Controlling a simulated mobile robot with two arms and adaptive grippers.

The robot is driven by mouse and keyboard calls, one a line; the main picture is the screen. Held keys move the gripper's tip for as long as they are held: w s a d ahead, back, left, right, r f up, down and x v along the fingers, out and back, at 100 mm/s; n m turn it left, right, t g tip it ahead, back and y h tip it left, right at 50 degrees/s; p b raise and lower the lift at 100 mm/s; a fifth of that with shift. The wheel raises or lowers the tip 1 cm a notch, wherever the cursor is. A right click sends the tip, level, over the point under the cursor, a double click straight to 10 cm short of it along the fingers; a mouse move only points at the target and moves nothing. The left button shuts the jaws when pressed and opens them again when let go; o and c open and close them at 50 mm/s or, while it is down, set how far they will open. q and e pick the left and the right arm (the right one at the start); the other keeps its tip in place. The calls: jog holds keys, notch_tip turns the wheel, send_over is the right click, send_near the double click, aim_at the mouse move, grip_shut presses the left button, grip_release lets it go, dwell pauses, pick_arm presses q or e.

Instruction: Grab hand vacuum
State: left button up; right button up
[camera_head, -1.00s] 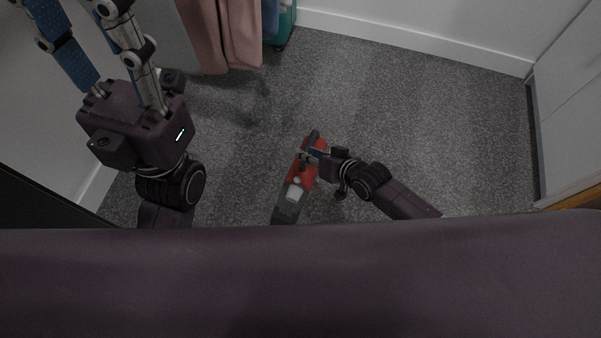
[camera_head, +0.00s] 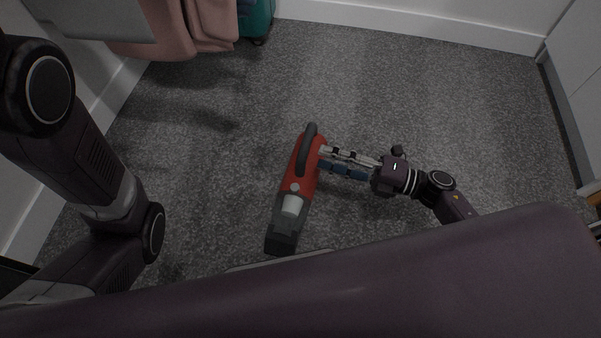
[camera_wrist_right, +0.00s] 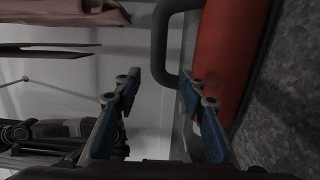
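The hand vacuum (camera_head: 305,178) has a red body, a dark looped handle at its upper end and a grey nozzle with a pale part at its lower end. It is over the grey carpet in the head view; I cannot tell whether it touches the floor. My right gripper (camera_head: 322,158) reaches it from the right, fingertips at its red side. In the right wrist view my right gripper (camera_wrist_right: 160,80) has its fingers apart, with the vacuum (camera_wrist_right: 228,55) just beyond the right finger and the handle's curve beyond the gap. My left gripper is out of view; only that arm shows.
Pink cloth (camera_head: 190,28) hangs at the top left beside a teal case (camera_head: 257,20). A white wall with a skirting board (camera_head: 400,22) runs along the back. Pale cabinet fronts (camera_head: 580,80) stand at the right. Carpet (camera_head: 440,100) around the vacuum is clear.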

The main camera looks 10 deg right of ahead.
aim_at(303, 147)
jog(key=b+x, duration=0.4)
jog(key=x, duration=0.2)
jog(key=shift+w, duration=0.2)
jog(key=shift+w+a+r, duration=0.15)
jog(key=shift+w+a, duration=0.05)
jog(key=shift+a, duration=0.05)
grip_shut()
jog(key=shift+r, duration=0.2)
